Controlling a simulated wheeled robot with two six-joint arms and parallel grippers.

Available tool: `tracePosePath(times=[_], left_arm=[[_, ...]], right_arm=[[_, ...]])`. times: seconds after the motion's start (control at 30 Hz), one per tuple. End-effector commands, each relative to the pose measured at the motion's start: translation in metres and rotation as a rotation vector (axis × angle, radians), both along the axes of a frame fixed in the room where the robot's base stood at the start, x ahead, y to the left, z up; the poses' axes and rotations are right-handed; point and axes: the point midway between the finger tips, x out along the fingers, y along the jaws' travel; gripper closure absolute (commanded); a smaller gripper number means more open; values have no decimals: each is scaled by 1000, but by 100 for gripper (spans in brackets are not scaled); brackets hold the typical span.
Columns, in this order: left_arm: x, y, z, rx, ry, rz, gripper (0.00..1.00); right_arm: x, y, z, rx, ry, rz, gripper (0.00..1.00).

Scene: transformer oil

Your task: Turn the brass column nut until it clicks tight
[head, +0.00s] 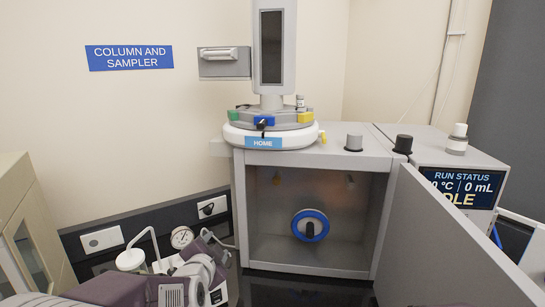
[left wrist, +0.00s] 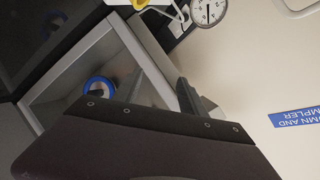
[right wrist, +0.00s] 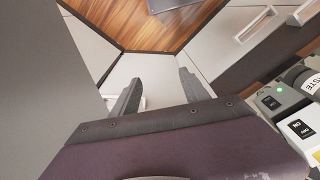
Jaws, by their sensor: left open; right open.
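The oven compartment (head: 263,222) stands open in the head view, its door (head: 440,250) swung out to the right. A small brass-coloured fitting (head: 276,179), which looks like the column nut, hangs near its ceiling at the left. It is too small to tell how tight it sits. My left gripper (head: 218,245) is in front of the oven at the lower left, apart from the fitting. The left wrist view shows its fingers (left wrist: 158,92) apart and empty. My right gripper (right wrist: 158,88) is open and empty in the right wrist view, away from the oven.
A blue-ringed fan with a dark hub (head: 310,226) is on the oven's back wall. A second small fitting (head: 350,182) hangs at the right. A round sampler tray (head: 270,136) sits on top.

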Motion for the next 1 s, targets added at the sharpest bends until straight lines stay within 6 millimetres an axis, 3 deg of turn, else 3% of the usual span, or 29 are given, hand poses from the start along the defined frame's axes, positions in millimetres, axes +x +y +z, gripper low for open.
tracePosePath(times=[0.13,0.23,0.33,0.43,0.53,1.0], left_arm=[[-68,18,-76,-200,329,111,51],[-137,22,-130,-352,605,258,51],[-201,21,-164,-453,836,427,51],[-247,22,-179,-521,988,606,51],[-263,22,-181,-575,1034,725,51],[-262,22,-181,-598,1026,750,51]], right_arm=[[0,0,0,0,0,0,47],[0,0,0,0,0,0,47],[0,0,0,0,0,0,47],[0,0,0,0,0,0,47],[0,0,0,0,0,0,47],[0,0,0,0,0,0,47]])
